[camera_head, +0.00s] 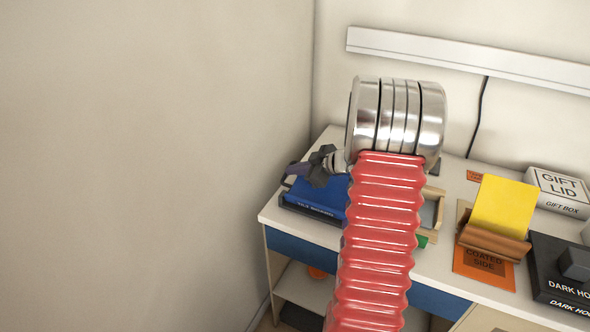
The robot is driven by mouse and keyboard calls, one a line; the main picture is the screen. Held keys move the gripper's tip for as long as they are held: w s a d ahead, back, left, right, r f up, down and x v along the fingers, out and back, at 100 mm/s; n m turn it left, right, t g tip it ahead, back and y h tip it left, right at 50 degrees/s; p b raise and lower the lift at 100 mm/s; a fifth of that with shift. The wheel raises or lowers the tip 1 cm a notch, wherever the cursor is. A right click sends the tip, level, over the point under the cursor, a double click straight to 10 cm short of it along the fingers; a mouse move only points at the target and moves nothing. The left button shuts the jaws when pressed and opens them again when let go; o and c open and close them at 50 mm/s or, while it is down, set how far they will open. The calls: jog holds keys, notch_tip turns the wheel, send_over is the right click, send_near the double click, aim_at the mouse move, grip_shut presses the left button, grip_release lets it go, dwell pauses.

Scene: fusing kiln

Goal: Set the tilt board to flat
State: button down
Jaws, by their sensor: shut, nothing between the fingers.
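The tilt board (318,196) is blue, with a dark labelled strip along its front edge. It sits at the left end of the white bench, partly hidden behind my red ribbed arm. I cannot tell its exact slope from this view. My gripper (292,175), grey and dark with a purplish part, is over the back left part of the board. It is shut and empty. Whether it touches the board cannot be told.
The white bench (455,205) runs to the right. On it are a wooden frame (437,198), a yellow sheet (503,205) in a brown holder (493,243), an orange card (484,266), a gift lid box (559,188) and a black dark box (560,270). Walls stand behind and left.

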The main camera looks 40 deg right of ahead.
jog(key=shift+w+d+f, duration=0.15)
jog(key=shift+d+f, duration=0.1)
jog(key=shift+f, duration=0.3)
jog(key=shift+w+d+f, duration=0.1)
jog(key=shift+d+f, duration=0.15)
jog(key=shift+f, duration=0.3)
jog(key=shift+r, duration=0.1)
jog(key=shift+s+r, duration=0.1)
jog(key=shift+r, duration=0.55)
jog(key=r, duration=0.2)
jog(key=shift+s+d+r, duration=0.15)
jog(key=shift+s+r, duration=0.1)
jog(key=shift+r, duration=0.05)
jog(key=v, duration=0.5)
jog(key=d+v, duration=0.1)
jog(key=v, duration=0.2)
jog(key=shift+s+d+r, duration=0.1)
jog(key=shift+d, duration=0.05)
jog(key=shift+s+d+r, duration=0.15)
jog(key=shift+s+r, duration=0.2)
jog(key=shift+s, duration=0.2)
